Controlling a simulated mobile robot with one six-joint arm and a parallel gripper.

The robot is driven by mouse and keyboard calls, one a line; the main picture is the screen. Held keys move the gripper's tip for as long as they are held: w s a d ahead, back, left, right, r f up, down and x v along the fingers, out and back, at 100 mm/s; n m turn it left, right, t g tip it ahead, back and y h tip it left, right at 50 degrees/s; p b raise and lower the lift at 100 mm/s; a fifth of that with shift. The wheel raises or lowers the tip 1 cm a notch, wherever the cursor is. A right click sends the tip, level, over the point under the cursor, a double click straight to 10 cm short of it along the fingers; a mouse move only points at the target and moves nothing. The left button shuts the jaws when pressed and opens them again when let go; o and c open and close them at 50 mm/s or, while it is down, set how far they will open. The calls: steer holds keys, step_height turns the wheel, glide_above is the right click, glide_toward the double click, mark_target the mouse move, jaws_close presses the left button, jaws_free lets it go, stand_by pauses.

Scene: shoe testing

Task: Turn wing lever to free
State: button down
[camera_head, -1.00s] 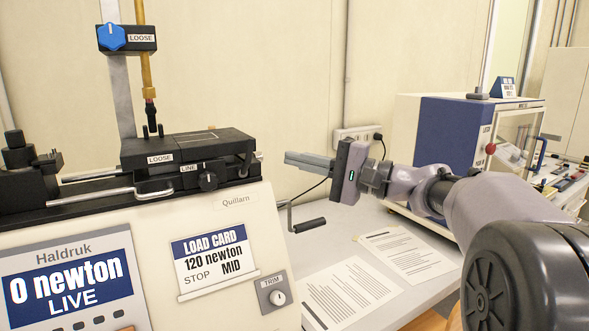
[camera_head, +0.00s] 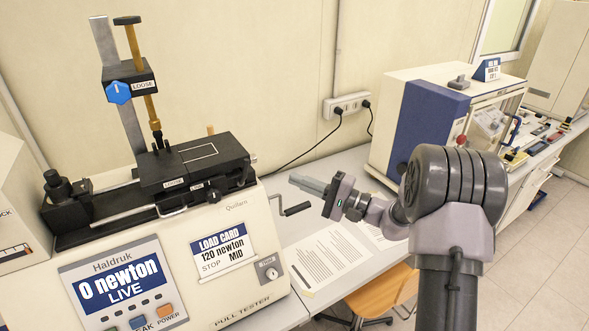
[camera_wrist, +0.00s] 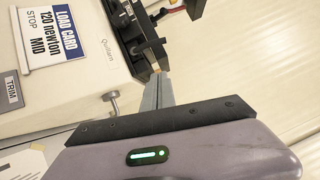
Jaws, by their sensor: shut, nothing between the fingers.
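The pull tester (camera_head: 150,270) stands at left, with a black sliding bed on top. A blue knob (camera_head: 118,92) with a pale pointer mark sits on the upper bracket beside a LOOSE label. A small black knob or lever (camera_head: 212,196) sits on the front of the bed by the LINE label; LOOSE is printed left of it. I cannot tell which one is the wing lever. My gripper (camera_head: 297,182) is shut and empty, right of the bed and apart from it. In the wrist view its fingers (camera_wrist: 157,90) point at the bed's end; the black knob (camera_wrist: 133,48) shows there.
A crank handle (camera_head: 297,209) juts from the tester's right side, close below my gripper. Papers (camera_head: 325,262) lie on the bench. A blue and white cabinet (camera_head: 425,125) stands behind my arm. A wooden stool (camera_head: 370,290) is below the bench edge.

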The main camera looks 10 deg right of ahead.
steer(key=w+a+r+p, duration=0.1)
steer(key=w+a+p, duration=0.1)
steer(key=a, duration=0.7)
steer(key=shift+w+r, duration=0.4)
steer(key=shift+w, duration=0.45)
steer(key=shift+a+b, duration=0.1)
steer(key=shift+b, duration=0.2)
